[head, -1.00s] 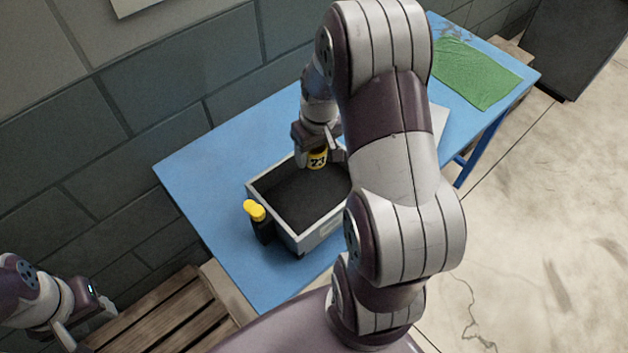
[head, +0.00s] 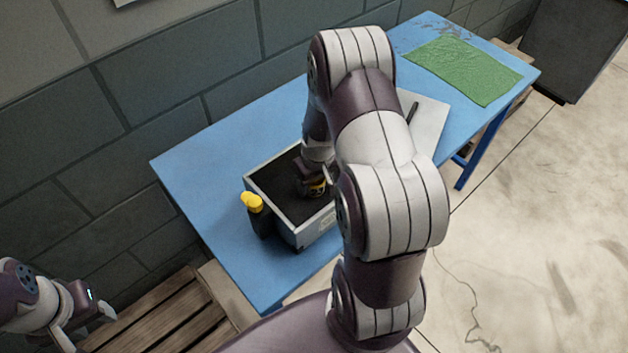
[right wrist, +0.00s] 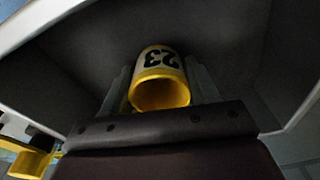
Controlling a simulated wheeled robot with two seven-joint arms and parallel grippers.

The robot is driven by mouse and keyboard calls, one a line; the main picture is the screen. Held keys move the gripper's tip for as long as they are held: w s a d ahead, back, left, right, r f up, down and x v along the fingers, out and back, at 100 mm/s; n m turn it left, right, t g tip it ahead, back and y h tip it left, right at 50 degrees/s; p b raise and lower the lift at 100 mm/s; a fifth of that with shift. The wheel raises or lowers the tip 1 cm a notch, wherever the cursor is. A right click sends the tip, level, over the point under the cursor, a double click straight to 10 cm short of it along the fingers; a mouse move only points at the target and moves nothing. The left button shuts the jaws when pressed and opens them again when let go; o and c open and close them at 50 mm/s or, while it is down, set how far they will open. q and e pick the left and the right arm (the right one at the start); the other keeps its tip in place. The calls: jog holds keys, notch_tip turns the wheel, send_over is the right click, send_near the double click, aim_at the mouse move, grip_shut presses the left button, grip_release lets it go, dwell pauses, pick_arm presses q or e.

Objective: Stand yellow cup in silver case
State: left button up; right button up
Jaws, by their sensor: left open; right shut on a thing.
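The yellow cup (head: 318,190) has a pale band with a black "23", which shows clearly in the right wrist view (right wrist: 160,60). My right gripper (head: 317,183) is shut on it, one finger on each side, and holds it inside the silver case (head: 317,230). The case is an open box with a dark interior. In the right wrist view the cup's open mouth faces the camera. I cannot tell whether its base touches the case floor. My left gripper (head: 92,322) is open and empty at the lower left, away from the table.
A dark bottle-like item with yellow tops (head: 254,204) stands close against the case's left side. A pale board (head: 428,122) with a dark pen-like object lies right of the case. A green cloth (head: 465,70) lies at the blue table's (head: 200,165) far end. A wooden pallet (head: 165,315) is on the floor.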

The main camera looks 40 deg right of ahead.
jog(key=o, duration=1)
jog(key=shift+s+a, duration=0.1)
jog(key=shift+s, duration=0.05)
